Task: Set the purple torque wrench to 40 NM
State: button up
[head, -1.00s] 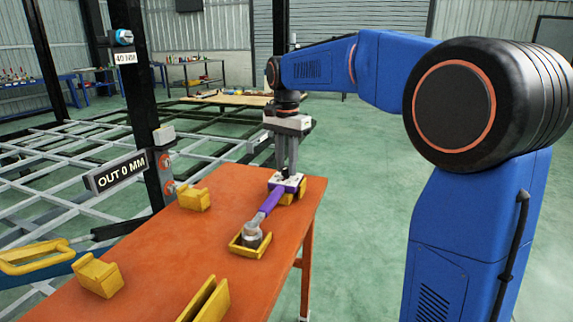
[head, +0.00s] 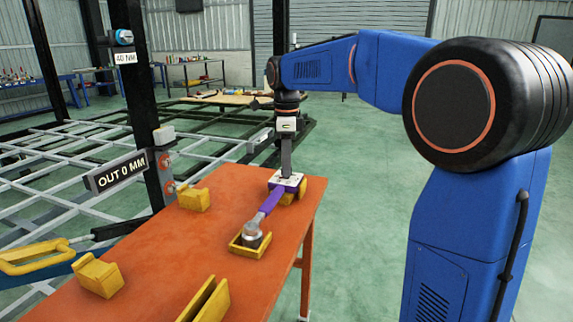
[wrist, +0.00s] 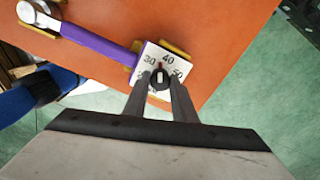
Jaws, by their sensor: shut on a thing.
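The purple torque wrench (head: 268,203) lies on the orange table, its head in a yellow cradle and its dial end on another yellow block. In the wrist view, its purple handle (wrist: 100,45) runs to a white dial plate (wrist: 182,69) marked 30, 40 and 50, with one mark at left partly hidden. My gripper (wrist: 160,82) is shut on the black dial knob (wrist: 159,84), one finger on each side. In the head view, my gripper (head: 287,174) comes straight down on the dial plate.
A sign reading 40 NM (head: 126,58) and one reading OUT 0 MM (head: 116,174) are on the dark post. More yellow holders (head: 98,276) stand on the orange table (head: 160,255). A grey chassis frame (head: 50,155) lies behind left.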

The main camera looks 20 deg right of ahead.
jog(key=m, duration=0.4)
jog(key=shift+m, duration=0.4)
dwell(0.4)
jog(key=o, duration=1)
jog(key=shift+o, duration=0.2)
jog(key=shift+r, duration=0.1)
notch_tip(320, 180, up, 17)
jog(key=shift+r, duration=0.15)
